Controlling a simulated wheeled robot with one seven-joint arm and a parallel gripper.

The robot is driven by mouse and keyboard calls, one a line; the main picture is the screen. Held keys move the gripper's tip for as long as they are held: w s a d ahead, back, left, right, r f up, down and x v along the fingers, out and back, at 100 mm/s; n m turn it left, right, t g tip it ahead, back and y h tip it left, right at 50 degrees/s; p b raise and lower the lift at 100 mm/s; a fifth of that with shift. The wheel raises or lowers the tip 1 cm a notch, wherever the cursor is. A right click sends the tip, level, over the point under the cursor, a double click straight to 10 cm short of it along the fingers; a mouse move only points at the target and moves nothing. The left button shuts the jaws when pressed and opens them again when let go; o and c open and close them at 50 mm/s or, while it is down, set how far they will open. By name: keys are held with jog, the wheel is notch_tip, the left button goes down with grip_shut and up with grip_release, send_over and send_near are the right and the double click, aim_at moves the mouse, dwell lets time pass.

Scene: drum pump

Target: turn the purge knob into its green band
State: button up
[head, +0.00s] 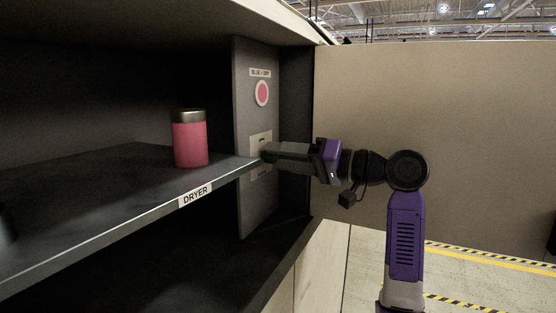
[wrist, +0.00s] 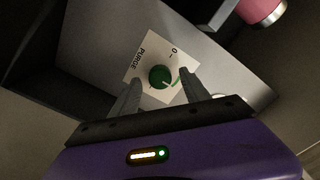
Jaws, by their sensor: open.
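My gripper (wrist: 156,92) is open, with one finger on each side of the knob; contact is not clear. In the head view my gripper (head: 266,153) reaches left to the plate (head: 261,141) on the grey panel and hides most of the knob.
A pink canister with a metallic lid (head: 190,140) stands on the shelf labelled DRYER (head: 130,165), left of the panel (head: 258,206). A pink round button (head: 262,93) is above the plate. The shelf's front edge ends close to my gripper. A beige wall (head: 440,110) is at right.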

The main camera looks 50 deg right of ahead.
jog(key=b+v, duration=0.1)
jog(key=v, duration=0.5)
jog(key=shift+b, duration=0.35)
jog(key=shift+s+f, duration=0.1)
jog(key=shift+s, duration=0.1)
